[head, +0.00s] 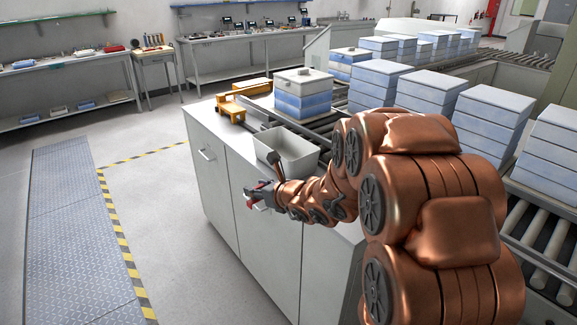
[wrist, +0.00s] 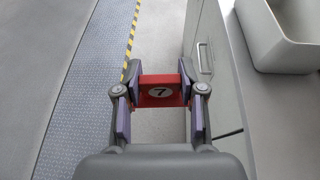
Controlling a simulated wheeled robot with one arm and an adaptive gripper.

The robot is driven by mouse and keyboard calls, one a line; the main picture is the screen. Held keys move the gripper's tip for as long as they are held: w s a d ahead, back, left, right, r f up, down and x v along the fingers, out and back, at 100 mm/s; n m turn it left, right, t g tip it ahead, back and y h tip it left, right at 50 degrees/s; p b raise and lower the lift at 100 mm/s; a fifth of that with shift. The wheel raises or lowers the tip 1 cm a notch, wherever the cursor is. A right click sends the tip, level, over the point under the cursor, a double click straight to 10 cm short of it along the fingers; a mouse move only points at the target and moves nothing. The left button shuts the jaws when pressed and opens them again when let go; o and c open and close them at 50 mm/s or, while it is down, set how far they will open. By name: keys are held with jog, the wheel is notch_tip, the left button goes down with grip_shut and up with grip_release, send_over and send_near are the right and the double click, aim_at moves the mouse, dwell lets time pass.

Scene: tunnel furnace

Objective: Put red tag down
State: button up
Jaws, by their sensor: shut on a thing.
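In the head view my gripper (head: 258,196) holds the tag beside the front of the grey cabinet, left of the open bin, over the floor side of the counter edge. The tag shows there only as a small bit of red.
An open grey bin (head: 287,147) stands on the counter, close to my gripper; it also shows in the wrist view (wrist: 283,62). A yellow fixture (head: 233,108) and stacked blue-white boxes (head: 302,92) stand behind it. The cabinet front (head: 219,168) drops to clear floor at left.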

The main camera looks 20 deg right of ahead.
jog(key=shift+m+h, duration=0.4)
jog(key=shift+h, duration=0.1)
jog(key=s+d+b, duration=0.1)
jog(key=s+d, duration=0.5)
jog(key=d, duration=0.1)
jog(key=s+d+f+b, duration=0.1)
jog(key=s+d, duration=0.5)
jog(key=d, duration=0.2)
jog(key=s+d+f, duration=0.1)
jog(key=s+d, duration=0.5)
jog(key=d, duration=0.1)
jog(key=shift+s+d+f+b, duration=0.1)
jog(key=shift+d+f+b, duration=0.05)
jog(key=shift+d+b, duration=0.25)
jog(key=w+d+p, duration=0.1)
jog(key=w, duration=0.4)
jog(key=w+d+f+p, duration=0.1)
jog(key=w, duration=0.4)
jog(key=w+d+p, duration=0.1)
jog(key=w, duration=0.4)
jog(key=shift+f, duration=0.2)
jog(key=shift+w+d+f, duration=0.1)
jog(key=shift+w, duration=0.2)
jog(key=shift+f+p, duration=0.4)
jog(key=shift+f, duration=1.3)
jog(key=shift+f, duration=0.25)
jog(key=o, duration=0.9)
jog(key=shift+r, duration=0.1)
jog(key=shift+o, duration=0.2)
